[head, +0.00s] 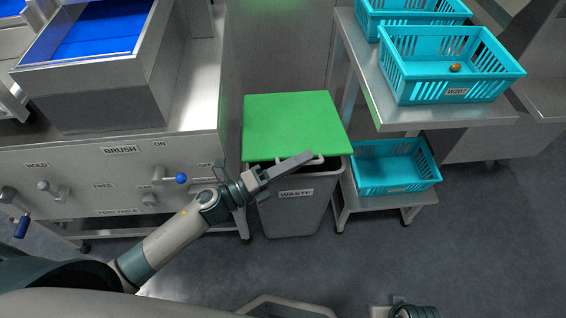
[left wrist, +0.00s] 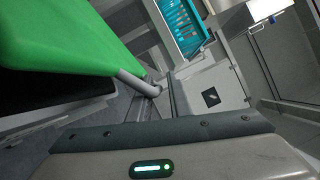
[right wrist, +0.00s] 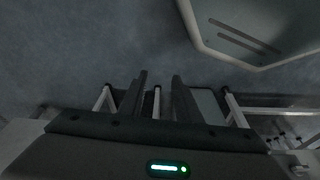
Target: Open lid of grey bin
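The grey bin (head: 290,214), labelled WASTE, stands on the floor with its green lid (head: 293,118) on top. A pale bar handle (head: 319,159) sits at the lid's front edge; it also shows in the left wrist view (left wrist: 136,82). My left gripper (head: 298,162) reaches across the handle, its fingers close together and apparently shut on the bar. A dark band shows under the lid in the left wrist view; I cannot tell whether the lid is raised a little. My right gripper (right wrist: 159,88) is empty, its fingers apart, over the floor.
A steel machine (head: 110,170) with knobs stands left of the bin. A steel stand (head: 385,112) on the right holds turquoise baskets (head: 445,92), one with a small brown item, and a lower basket (head: 397,188).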

